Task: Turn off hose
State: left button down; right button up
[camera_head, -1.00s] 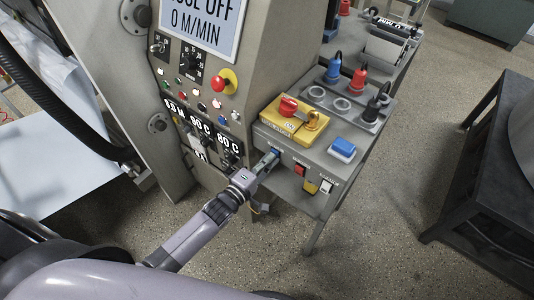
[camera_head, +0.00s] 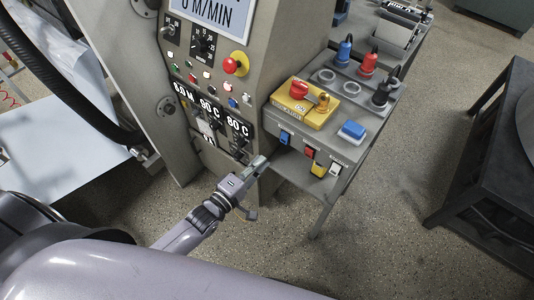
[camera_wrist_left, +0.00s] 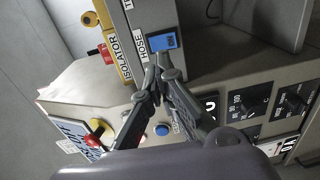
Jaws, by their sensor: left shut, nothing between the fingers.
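The blue hose switch (camera_head: 285,138) is on the front of the grey control box (camera_head: 329,141), at the left end of its row of switches. In the left wrist view the switch (camera_wrist_left: 163,41) shows close up beside a "HOSE" label. My left gripper (camera_head: 261,162) is shut and empty, in front of and below the switch in the head view, apart from it. In the left wrist view its fingertips (camera_wrist_left: 160,64) meet just below the switch. My right gripper is not in view.
A yellow isolator box (camera_head: 305,104) with a red knob sits on the control box. Red and yellow switches (camera_head: 310,153) are right of the hose switch. The machine panel (camera_head: 212,75) with a red emergency button (camera_head: 236,64) stands left. A dark table (camera_head: 490,150) is at right.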

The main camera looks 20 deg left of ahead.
pick_arm(q)
jog(key=s+a+f+m+g+y, duration=0.2)
jog(key=s+a+f+m+g, duration=0.15)
jog(key=s+f, duration=0.6)
jog(key=s+a+f+m+g+y, duration=0.2)
jog(key=s+a+f+m+g, duration=0.15)
jog(key=f, duration=1.15)
jog(key=s+f+m+g+y, duration=0.1)
jog(key=s+f+m+g, duration=0.3)
jog(key=s+f, duration=0.3)
jog(key=s+f+m+g, duration=0.4)
jog(key=s+f, duration=0.4)
jog(key=s, duration=1)
jog(key=shift+s+a+f+m+y, duration=0.15)
jog(key=shift+a+m+y, duration=0.25)
jog(key=shift+m, duration=0.4)
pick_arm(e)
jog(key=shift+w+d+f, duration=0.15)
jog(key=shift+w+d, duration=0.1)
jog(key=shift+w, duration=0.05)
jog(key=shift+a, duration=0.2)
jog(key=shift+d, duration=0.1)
